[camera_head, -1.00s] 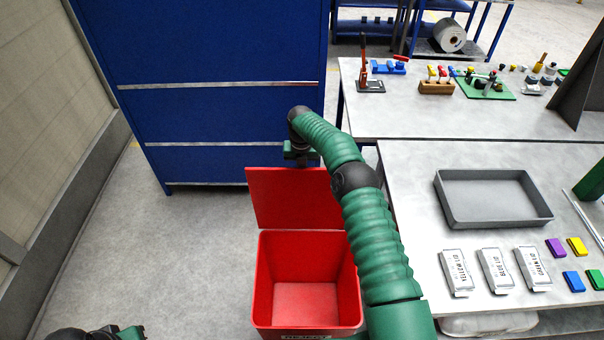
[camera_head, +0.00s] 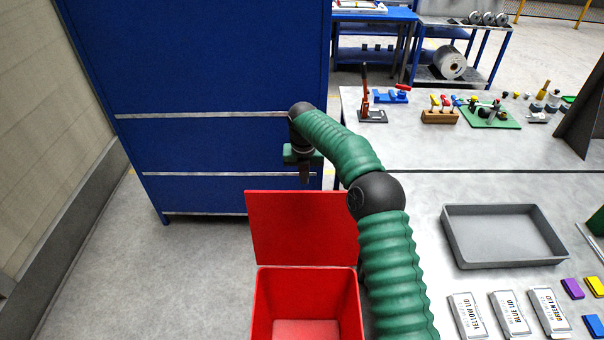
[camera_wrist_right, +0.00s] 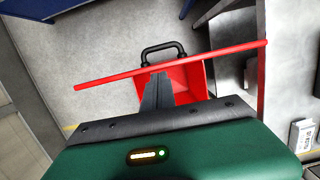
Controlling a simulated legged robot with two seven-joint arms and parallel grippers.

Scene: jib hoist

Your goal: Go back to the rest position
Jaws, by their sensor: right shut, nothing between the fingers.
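My right gripper (camera_head: 304,178) hangs fingers down at the end of the green arm, in front of the blue cabinet and above the raised lid of the red bin. It is shut and empty. In the right wrist view its closed fingers (camera_wrist_right: 158,90) point toward the red bin (camera_wrist_right: 190,82), with clear space around them. My left gripper is not in view.
The red bin (camera_head: 260,300) stands open below, its red lid (camera_head: 290,228) upright. The blue cabinet (camera_head: 220,150) is behind. On the right, the table (camera_head: 440,190) carries a grey tray (camera_head: 505,262) and several labelled lids. Floor at left is clear.

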